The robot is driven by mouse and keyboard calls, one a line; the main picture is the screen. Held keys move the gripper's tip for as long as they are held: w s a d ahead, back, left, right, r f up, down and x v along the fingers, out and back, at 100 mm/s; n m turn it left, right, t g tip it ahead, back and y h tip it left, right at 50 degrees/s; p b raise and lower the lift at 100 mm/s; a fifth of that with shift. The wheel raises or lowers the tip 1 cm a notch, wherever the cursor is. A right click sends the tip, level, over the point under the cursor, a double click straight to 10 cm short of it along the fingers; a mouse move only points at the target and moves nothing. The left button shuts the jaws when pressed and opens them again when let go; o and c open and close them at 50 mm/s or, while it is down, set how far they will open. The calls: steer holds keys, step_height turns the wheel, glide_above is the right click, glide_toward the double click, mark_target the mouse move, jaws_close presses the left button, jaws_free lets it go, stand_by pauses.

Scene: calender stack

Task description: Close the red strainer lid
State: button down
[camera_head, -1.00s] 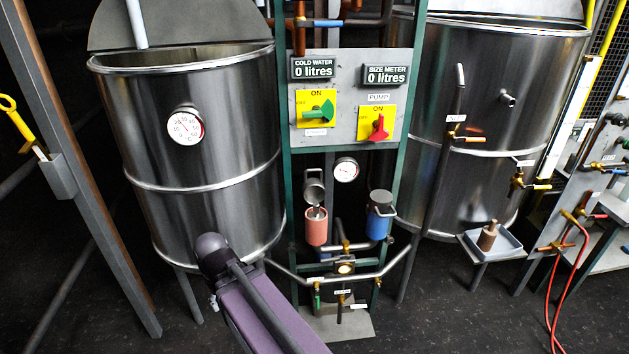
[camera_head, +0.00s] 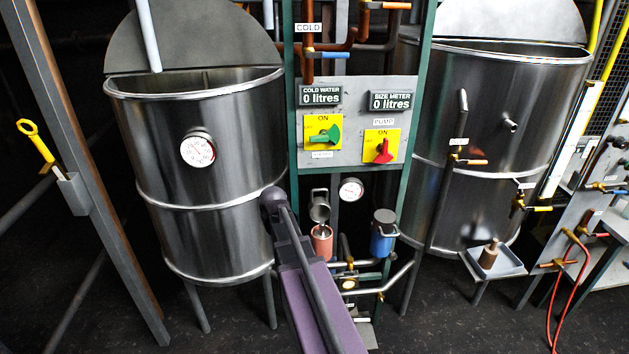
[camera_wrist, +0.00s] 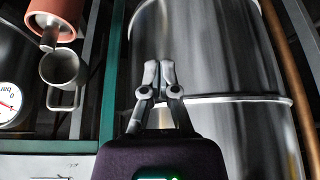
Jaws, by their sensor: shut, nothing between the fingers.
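The red strainer (camera_head: 321,243) is a salmon-red cylinder low on the middle panel. Its grey cup-shaped lid (camera_head: 320,207) stands raised above it, so the strainer is open. In the wrist view, which looks upside down, the red strainer (camera_wrist: 62,12) is at the top left and the lid (camera_wrist: 63,70) is below it, with a looped handle. My gripper (camera_wrist: 160,70) is shut and empty in front of the steel tank, apart from the lid and to its right in that view. My purple arm hides the fingers in the head view.
A blue strainer (camera_head: 384,235) with its lid down stands to the right of the red one. A big steel tank (camera_head: 205,235) is on the left. A green upright (camera_wrist: 116,80) stands between gripper and lid. Pipes and a pressure gauge (camera_head: 350,190) are close by.

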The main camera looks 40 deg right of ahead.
steer(key=w+d+r+m+t+h+p, duration=0.1)
steer(key=d+r, duration=0.3)
steer(key=d, duration=0.6)
steer(key=w+d+r+m+t+h+p, duration=0.1)
steer(key=w+d+r+h+p, duration=0.1)
steer(key=d, duration=0.9)
step_height(320, 180, up, 2)
steer(key=shift+w+m+p, duration=0.3)
steer(key=shift+w+p, duration=0.25)
steer(key=shift+w, duration=0.15)
steer(key=shift+d+f, duration=0.15)
steer(key=b, duration=0.7)
glide_above(315, 199)
steer(key=shift+w+f, duration=0.1)
steer(key=shift+f, duration=3.5)
